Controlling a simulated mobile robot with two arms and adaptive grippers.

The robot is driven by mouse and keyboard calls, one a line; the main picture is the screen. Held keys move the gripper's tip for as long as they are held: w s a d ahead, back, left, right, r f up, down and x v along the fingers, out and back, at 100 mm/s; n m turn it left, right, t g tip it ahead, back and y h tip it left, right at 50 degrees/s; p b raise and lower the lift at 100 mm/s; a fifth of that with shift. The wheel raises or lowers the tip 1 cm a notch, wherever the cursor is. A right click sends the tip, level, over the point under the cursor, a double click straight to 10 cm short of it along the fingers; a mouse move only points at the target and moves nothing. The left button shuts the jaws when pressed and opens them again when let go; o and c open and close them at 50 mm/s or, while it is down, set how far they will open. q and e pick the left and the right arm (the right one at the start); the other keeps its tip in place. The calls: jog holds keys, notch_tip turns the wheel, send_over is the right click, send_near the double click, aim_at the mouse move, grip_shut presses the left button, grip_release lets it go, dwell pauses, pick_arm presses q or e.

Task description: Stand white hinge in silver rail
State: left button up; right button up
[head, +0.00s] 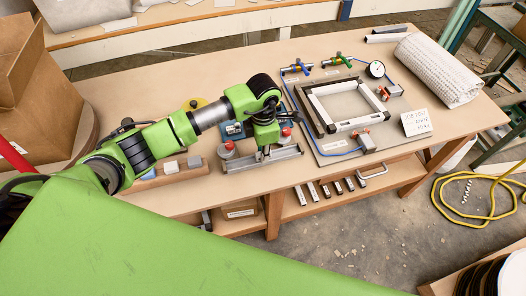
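The silver rail (285,154) lies near the front edge of the wooden table, left of the frame fixture. Red-topped grey knobs stand behind its two ends. My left gripper (263,156) points down over the middle of the rail, its fingertips at or just above it. The fingers are small and partly merge with the rail, so I cannot tell their opening or whether they hold anything. I cannot make out a white hinge for certain. Several small white and dark pieces (313,191) stand in a row on the lower shelf. My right gripper is not in view.
A wooden block with grey and white pieces (171,168) lies left of the rail. The frame fixture (342,105) with clamps and blue hoses lies to the right, beside a handwritten card (416,122) and a white roll (438,70). A cardboard box (38,85) stands left.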

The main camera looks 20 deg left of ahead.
pick_arm(q)
jog(key=shift+o, duration=1.3)
jog(key=shift+s+f, duration=0.2)
jog(key=shift+f, duration=0.15)
jog(key=shift+w+f, duration=0.1)
jog(key=o, duration=0.4)
jog(key=shift+w, duration=0.1)
jog(key=shift+r, duration=0.35)
jog(key=shift+r+p, duration=2.25)
jog(key=shift+r, duration=1.15)
